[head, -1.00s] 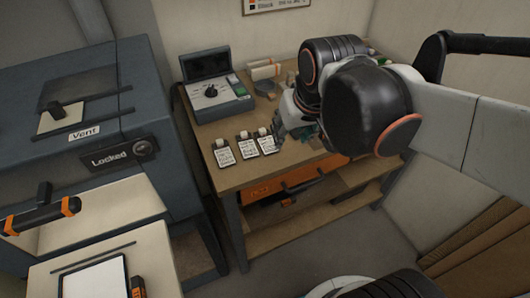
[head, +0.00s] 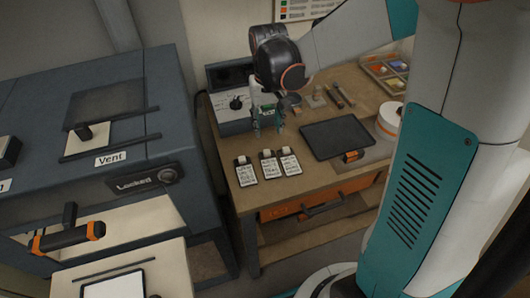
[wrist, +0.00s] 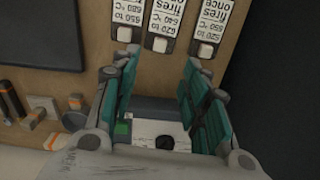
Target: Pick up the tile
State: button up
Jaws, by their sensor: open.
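My gripper (head: 267,130) hangs open and empty above the worktable, in front of the grey control box. In the wrist view, its teal fingers (wrist: 157,95) stand wide apart, with the control box (wrist: 157,140) and its black knob showing between and beyond them. No piece is plainly recognisable as the tile. A small pale square piece (wrist: 43,104) lies on the table at the left of the wrist view, clear of the fingers. Three black-backed label cards (head: 268,166) with white tops lie near the table's front edge; their print gives firing temperatures.
A dark flat tray (head: 338,136) lies right of the cards. Small tools (head: 338,96) lie behind it. A white round container (head: 389,120) and a sorting tray (head: 386,70) are at the right. A large kiln-like cabinet (head: 90,130) marked "Locked" stands left.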

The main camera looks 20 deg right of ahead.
aim_at(267, 152)
notch_tip(267, 152, down, 12)
jog(key=b, duration=0.3)
jog(key=shift+b, duration=0.4)
jog(key=shift+r, duration=0.1)
grip_shut()
